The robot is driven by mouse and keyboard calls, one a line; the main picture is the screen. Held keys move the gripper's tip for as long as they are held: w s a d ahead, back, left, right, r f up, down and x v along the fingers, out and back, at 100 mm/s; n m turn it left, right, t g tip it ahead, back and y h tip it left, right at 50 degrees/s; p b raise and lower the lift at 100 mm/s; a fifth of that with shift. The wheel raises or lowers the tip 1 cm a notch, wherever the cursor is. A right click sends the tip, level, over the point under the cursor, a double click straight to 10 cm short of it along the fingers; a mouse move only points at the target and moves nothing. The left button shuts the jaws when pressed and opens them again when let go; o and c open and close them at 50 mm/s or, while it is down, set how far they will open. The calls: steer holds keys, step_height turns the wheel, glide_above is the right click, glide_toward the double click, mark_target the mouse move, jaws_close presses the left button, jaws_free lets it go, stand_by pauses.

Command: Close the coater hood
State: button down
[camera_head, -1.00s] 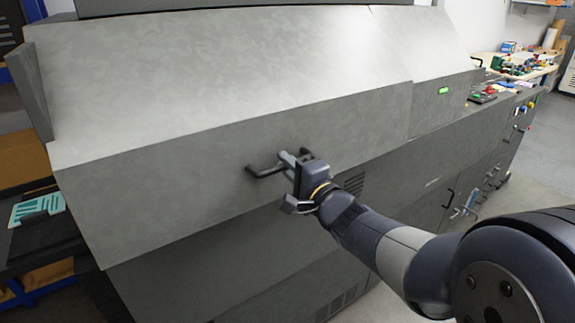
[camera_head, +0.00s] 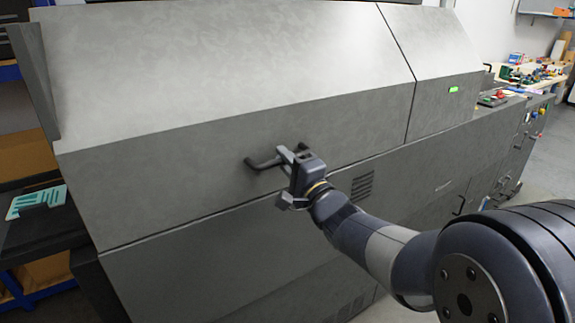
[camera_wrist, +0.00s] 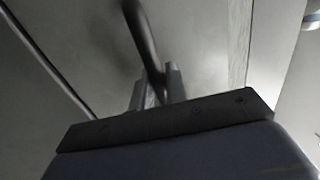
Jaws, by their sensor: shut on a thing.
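The coater hood (camera_head: 240,100) is a large grey metal cover with a sloped top and a front face. Its lower edge lies close along the machine body (camera_head: 200,255), with a thin dark seam between them. A dark bar handle (camera_head: 262,163) sits on the hood's front face. My gripper (camera_head: 290,160) is shut on this handle near its right part. In the wrist view the handle (camera_wrist: 143,35) runs down between my fingers (camera_wrist: 155,88). The handle's end between the fingers is partly hidden by the gripper body.
A black shelf (camera_head: 40,235) with a teal-and-white piece (camera_head: 38,200) stands at the left. To the right, the machine's control end has a green display (camera_head: 453,89). A cluttered workbench (camera_head: 530,75) is at the back right. Floor shows beyond it.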

steer(key=shift+f, duration=0.2)
steer(key=c, duration=1.5)
jaws_free()
steer(key=shift+w+a, duration=0.15)
steer(key=shift+w, duration=0.1)
steer(key=v, duration=1.1)
steer(key=shift+b, duration=0.3)
steer(key=shift+w+r, duration=0.1)
